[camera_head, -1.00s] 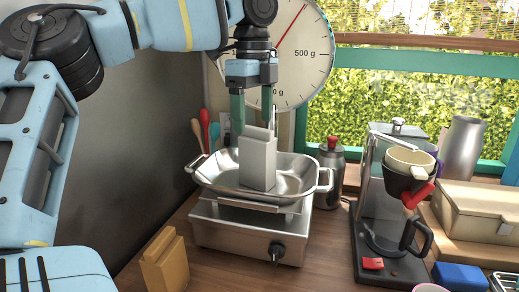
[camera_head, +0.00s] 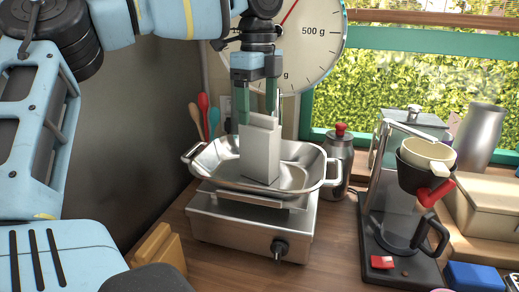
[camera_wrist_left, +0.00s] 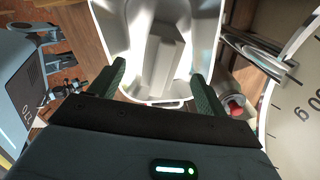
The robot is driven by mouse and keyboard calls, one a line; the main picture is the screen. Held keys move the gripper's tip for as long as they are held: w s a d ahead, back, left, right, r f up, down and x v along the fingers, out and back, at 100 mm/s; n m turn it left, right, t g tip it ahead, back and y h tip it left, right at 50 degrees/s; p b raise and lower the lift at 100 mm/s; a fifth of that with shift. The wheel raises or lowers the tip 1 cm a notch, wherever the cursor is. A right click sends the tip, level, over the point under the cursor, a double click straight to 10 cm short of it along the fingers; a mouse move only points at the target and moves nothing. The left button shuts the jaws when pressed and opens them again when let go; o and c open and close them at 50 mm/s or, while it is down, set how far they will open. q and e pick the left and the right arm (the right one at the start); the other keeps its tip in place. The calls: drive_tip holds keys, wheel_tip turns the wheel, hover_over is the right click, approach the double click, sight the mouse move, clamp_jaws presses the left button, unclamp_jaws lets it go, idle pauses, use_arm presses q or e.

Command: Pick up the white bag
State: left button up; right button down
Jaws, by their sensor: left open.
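The white bag (camera_head: 260,150), a pale upright block with a narrower top, stands in the metal pan (camera_head: 310,162). My left gripper (camera_head: 256,112) points down at the bag's top and is open. Its green fingers are at either side of the top. I cannot tell if they touch it. The left wrist view shows the open fingers (camera_wrist_left: 157,72) above the pan, with a pale blocky shape between them that looks like the bag.
The pan rests on a steel scale base (camera_head: 240,225) with a large dial (camera_head: 315,55) behind. A yellow block-like bag (camera_head: 160,250) stands at front left. A red-topped flask (camera_head: 340,150) and a coffee maker (camera_head: 375,215) are to the right.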

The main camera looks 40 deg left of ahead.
sight(260, 147)
use_arm(q)
drive_tip(key=shift+d+f, duration=0.1)
drive_tip(key=shift+f, duration=0.45)
wheel_tip(260, 147, down, 4)
drive_tip(key=shift+w+p, duration=0.1)
drive_tip(key=shift+p, duration=0.35)
use_arm(e)
drive_tip(key=shift+w+r, duration=0.8)
drive_tip(key=shift+r, duration=0.05)
use_arm(q)
drive_tip(key=shift+c, duration=0.2)
